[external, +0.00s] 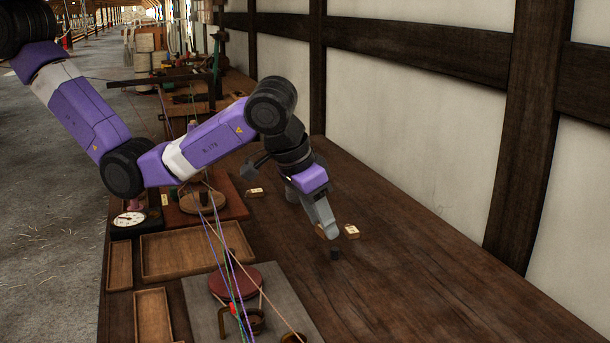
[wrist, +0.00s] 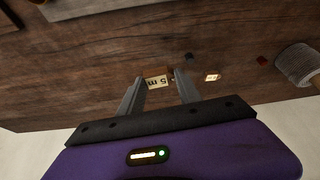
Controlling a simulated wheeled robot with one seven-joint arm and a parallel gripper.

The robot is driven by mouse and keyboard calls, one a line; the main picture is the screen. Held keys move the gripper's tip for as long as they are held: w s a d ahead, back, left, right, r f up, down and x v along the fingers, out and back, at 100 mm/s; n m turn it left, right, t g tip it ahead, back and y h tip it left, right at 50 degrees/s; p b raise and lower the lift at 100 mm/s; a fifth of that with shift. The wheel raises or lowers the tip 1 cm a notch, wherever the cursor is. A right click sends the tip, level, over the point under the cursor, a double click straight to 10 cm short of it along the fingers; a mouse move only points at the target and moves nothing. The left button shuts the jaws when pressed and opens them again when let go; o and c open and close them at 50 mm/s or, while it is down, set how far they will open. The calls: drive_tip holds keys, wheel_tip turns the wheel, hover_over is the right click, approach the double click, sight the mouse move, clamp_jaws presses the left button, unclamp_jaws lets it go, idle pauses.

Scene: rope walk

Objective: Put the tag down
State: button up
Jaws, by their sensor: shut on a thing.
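A pale tag (wrist: 157,82) marked "5 m" is between the two fingers of my gripper (wrist: 159,76) in the wrist view. My gripper is shut on it. In the external view my gripper (external: 329,233) points down, low over the right part of the dark wooden bench (external: 420,285). There the fingers mostly hide the held tag. I cannot tell whether it touches the bench. A second small pale tag-like block (external: 352,231) lies just right of my fingertips; it also shows in the wrist view (wrist: 212,76).
A small dark block (external: 335,253) sits close by the fingertips. Another pale tag (external: 254,192) lies farther back. Wooden trays (external: 190,272), a dial (external: 129,218) and a red disc (external: 235,280) with coloured cords occupy the left. The bench's right side is mostly clear, with a wall beyond.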

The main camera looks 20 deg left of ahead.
wheel_tip(320, 180, up, 8)
drive_tip(key=shift+w+f, duration=0.1)
drive_tip(key=shift+f, duration=0.05)
drive_tip(key=w+a+n+y+p, duration=0.1)
drive_tip(key=w+a+n+p, duration=0.4)
drive_tip(key=w+a, duration=0.8)
drive_tip(key=n+t+y+b, duration=0.1)
drive_tip(key=n+y+b, duration=0.15)
drive_tip(key=b, duration=0.25)
hover_over(268, 213)
drive_tip(key=s, duration=0.1)
wheel_tip(268, 213, down, 9)
drive_tip(key=shift+h, duration=0.35)
drive_tip(key=f, duration=0.5)
drive_tip(key=shift+s+f+p, duration=0.2)
drive_tip(key=shift+f+p, duration=0.05)
drive_tip(key=shift+p, duration=0.15)
drive_tip(key=shift+f, duration=2.45)
drive_tip(key=shift+f, duration=0.1)
drive_tip(key=o, duration=1.3)
